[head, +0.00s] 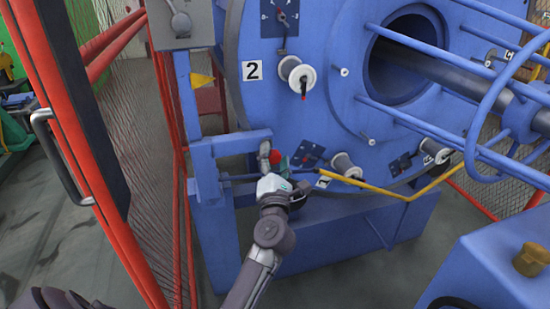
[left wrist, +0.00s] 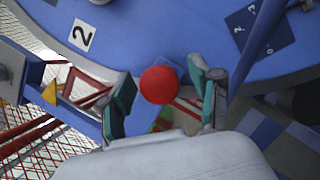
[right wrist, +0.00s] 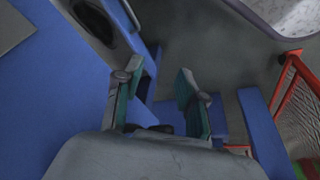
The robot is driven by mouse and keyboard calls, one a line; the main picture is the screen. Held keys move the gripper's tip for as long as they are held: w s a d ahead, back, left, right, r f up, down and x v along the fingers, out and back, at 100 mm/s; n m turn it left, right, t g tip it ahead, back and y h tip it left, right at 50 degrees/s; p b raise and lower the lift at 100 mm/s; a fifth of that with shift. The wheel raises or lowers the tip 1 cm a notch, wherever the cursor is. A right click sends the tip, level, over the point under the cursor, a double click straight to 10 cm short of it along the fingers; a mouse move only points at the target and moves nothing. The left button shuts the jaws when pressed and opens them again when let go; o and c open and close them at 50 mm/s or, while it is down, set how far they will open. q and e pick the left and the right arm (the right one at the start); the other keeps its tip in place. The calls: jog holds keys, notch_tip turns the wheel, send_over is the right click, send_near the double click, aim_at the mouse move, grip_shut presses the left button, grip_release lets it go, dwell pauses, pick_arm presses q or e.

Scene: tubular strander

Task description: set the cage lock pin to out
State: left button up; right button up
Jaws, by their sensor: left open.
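The cage lock pin shows as a red ball knob (head: 274,157) at the lower left edge of the blue cage disc, by the blue frame bracket. In the left wrist view the red knob (left wrist: 159,85) lies between the two fingers. My left gripper (head: 277,167) is open, with one finger on each side of the knob and visible gaps to it. The pin's shaft is hidden behind the knob. My right gripper (right wrist: 158,88) is open and empty in the right wrist view, away from the pin.
The blue disc (head: 325,115) carries white spools (head: 297,75) and a "2" label (head: 252,70). A yellow bar (head: 380,189) runs right of my left gripper. Blue tubular rails (head: 440,50) stand at right. A red-framed mesh gate (head: 75,120) stands at left, with grey floor beside it.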

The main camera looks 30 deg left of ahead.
pick_arm(q)
jog(key=v, duration=1.2)
